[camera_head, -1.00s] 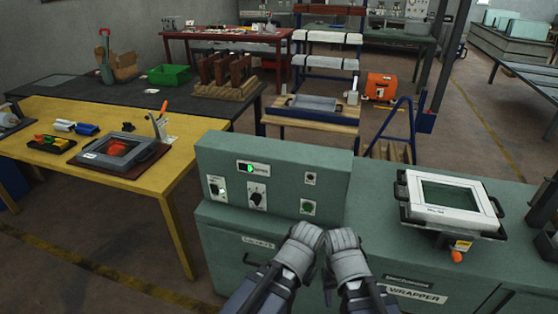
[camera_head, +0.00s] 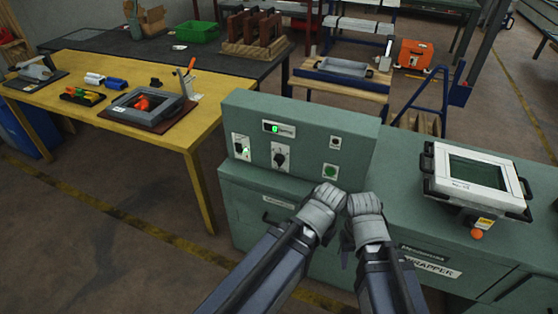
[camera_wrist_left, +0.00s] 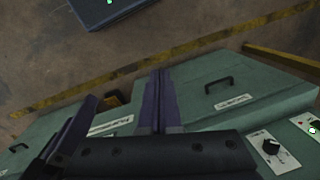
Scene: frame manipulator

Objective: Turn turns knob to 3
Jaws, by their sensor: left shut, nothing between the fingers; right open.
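The black turns knob (camera_head: 280,158) is on the front of the green control panel (camera_head: 352,112), under a small green-lit display (camera_head: 276,128). It also shows at the lower right of the left wrist view (camera_wrist_left: 271,147). Its setting is too small to read. My left gripper (camera_head: 328,194) is shut and empty, below and right of the knob, apart from it. My right gripper (camera_head: 364,204) is open and empty beside the left one, farther from the knob. The fingers are hard to make out in the head view.
A white-framed device (camera_head: 470,170) sits on the wrapper machine at right. A yellow table (camera_head: 205,102) stands at left, with open floor in front.

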